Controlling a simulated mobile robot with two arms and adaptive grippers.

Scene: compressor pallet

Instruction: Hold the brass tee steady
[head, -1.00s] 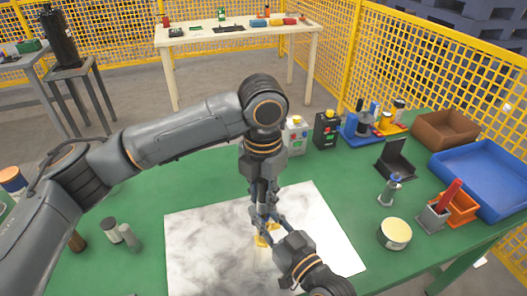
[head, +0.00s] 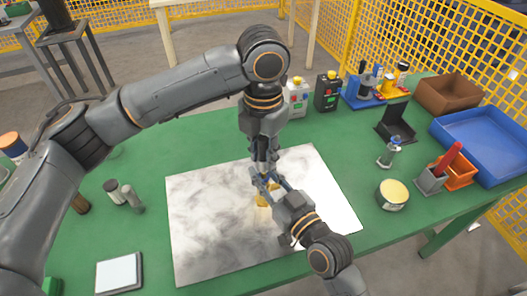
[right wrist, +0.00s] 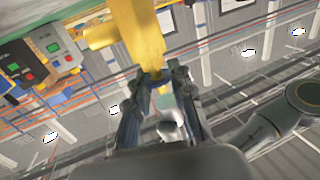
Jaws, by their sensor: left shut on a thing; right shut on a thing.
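The brass tee (head: 264,196) is a small yellow piece over the white marbled sheet, mostly hidden by my grippers in the head view. In the right wrist view the tee (right wrist: 135,32) is large, with a side branch to the left. My right gripper (head: 271,184) reaches in from the lower right; in the wrist view its fingertips (right wrist: 164,76) close on the tee's near end. My left gripper (head: 262,178) points down from above, its fingers shut at the tee; their exact contact is hidden. Whether the tee touches the sheet is unclear.
The marbled sheet (head: 200,235) lies on the green table (head: 150,165). A round tin (head: 392,195), a clear-bodied bottle (head: 389,152), an orange bin (head: 462,172), a blue tray (head: 480,140) and a brown box (head: 448,92) stand right. Small cylinders (head: 124,196) and a white pad (head: 119,272) are left.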

